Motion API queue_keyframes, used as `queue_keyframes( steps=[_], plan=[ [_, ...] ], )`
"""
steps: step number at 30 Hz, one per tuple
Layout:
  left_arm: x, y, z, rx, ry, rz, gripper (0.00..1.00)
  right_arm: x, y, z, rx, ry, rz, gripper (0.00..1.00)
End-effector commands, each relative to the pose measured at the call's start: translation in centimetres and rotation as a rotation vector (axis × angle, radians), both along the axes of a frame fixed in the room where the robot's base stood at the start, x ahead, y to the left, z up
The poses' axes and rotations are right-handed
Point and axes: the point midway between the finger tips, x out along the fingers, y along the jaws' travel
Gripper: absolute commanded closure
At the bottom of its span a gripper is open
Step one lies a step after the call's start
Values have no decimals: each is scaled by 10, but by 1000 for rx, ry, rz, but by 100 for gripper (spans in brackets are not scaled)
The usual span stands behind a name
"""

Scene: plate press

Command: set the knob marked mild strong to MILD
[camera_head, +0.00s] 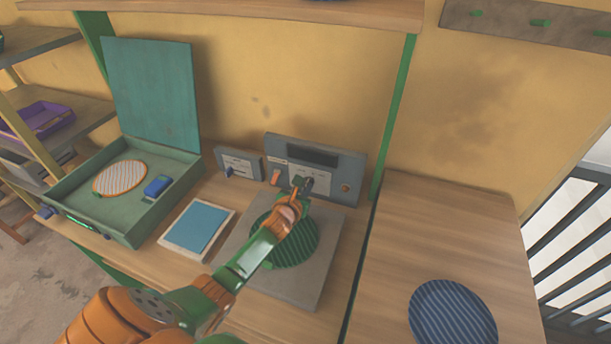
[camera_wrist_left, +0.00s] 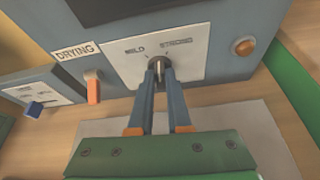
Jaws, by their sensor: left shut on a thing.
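The knob marked mild strong (camera_wrist_left: 157,66) is a small dark knob on a white plate (camera_wrist_left: 192,66) with MILD at its upper left and STRONG at its upper right. The plate is on the front of a blue-grey control box (camera_head: 353,172) against the wall. My left gripper (camera_wrist_left: 159,72) is shut on the knob; it also shows in the head view (camera_head: 303,184), reaching the box from the front. The fingers hide part of the knob, so I cannot tell clearly which mark it points to. My right gripper is in neither view.
An orange switch (camera_wrist_left: 92,86) by a DRYING label is left of the knob; an orange round button (camera_wrist_left: 244,46) is right. A grey slab (camera_head: 319,284) with a green striped disc (camera_head: 305,246) lies below my arm. An open green press (camera_head: 184,172) stands left.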

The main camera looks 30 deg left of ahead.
Motion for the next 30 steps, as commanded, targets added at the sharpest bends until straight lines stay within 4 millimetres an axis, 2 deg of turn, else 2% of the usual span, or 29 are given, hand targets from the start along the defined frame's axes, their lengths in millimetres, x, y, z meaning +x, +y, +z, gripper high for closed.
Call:
queue_keyframes(
  steps=[1,7,18,30],
  plan=[
    [0,2,10,-35,-7,1,100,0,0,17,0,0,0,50],
    [0,5,5,-219,-54,0,100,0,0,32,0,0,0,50],
    [-1,8,-1,-516,-128,0,100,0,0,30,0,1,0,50],
    [-1,9,-2,-687,-169,1,100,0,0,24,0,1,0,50]
  ],
)
